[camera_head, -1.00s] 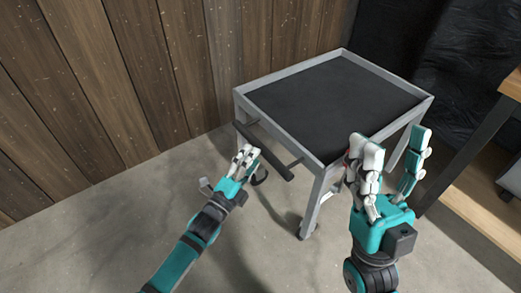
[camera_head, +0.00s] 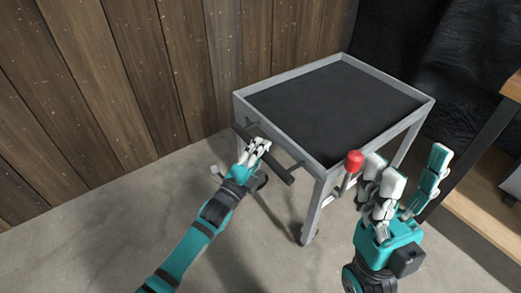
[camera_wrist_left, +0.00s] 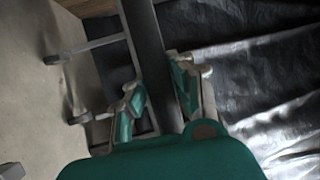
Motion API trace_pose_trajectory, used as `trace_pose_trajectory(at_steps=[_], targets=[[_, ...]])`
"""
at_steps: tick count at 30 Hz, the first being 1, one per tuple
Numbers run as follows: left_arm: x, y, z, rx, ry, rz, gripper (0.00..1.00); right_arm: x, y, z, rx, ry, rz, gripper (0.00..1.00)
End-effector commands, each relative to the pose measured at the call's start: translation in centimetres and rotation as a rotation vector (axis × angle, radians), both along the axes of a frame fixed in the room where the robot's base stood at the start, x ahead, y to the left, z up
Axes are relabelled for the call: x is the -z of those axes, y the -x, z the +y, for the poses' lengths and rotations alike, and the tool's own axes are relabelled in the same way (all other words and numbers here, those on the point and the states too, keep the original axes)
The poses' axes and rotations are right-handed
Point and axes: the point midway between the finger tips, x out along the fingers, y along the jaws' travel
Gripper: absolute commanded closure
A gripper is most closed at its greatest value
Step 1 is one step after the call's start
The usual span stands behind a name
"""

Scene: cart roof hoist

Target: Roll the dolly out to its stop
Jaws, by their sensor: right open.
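The dolly is a grey metal cart (camera_head: 330,173) with a dark top (camera_head: 335,105), standing on the concrete floor near the wooden wall. A dark push bar (camera_head: 281,171) runs along its near left side. My left gripper (camera_head: 259,148) is at this bar. In the left wrist view the bar (camera_wrist_left: 148,40) passes between the spread fingers of the left gripper (camera_wrist_left: 160,95), and I see no firm closing on it. My right gripper (camera_head: 412,180) is open and empty, fingers up, in front of the cart's right corner.
A red knob (camera_head: 354,160) on a lever shows at the cart's near corner, close to my right fingers. A wooden bench with a dark leg (camera_head: 480,150) stands at right. Black sheeting (camera_head: 445,60) hangs behind. The floor at left is clear.

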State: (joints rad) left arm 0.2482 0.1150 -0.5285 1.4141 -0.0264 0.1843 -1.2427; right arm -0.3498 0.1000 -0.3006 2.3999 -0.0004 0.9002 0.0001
Motion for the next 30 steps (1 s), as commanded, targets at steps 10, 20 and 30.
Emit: trace_pose_trajectory(at_steps=[10, 20, 30], targets=[[0.1, 0.0, 0.0, 0.0, -0.001, 0.003, 1.0, 0.0, 0.0, 0.0, 0.0, 0.0, 0.001, 0.41], [0.1, 0.5, 0.8, 0.0, -0.002, 0.006, 1.0, -0.6, 0.0, 0.0, 0.0, 0.0, 0.001, 0.41], [0.0, 3.7, 4.9, -0.001, -0.003, 0.01, 1.0, 0.9, -7.6, 1.5, 0.024, 0.136, 0.433, 0.41]])
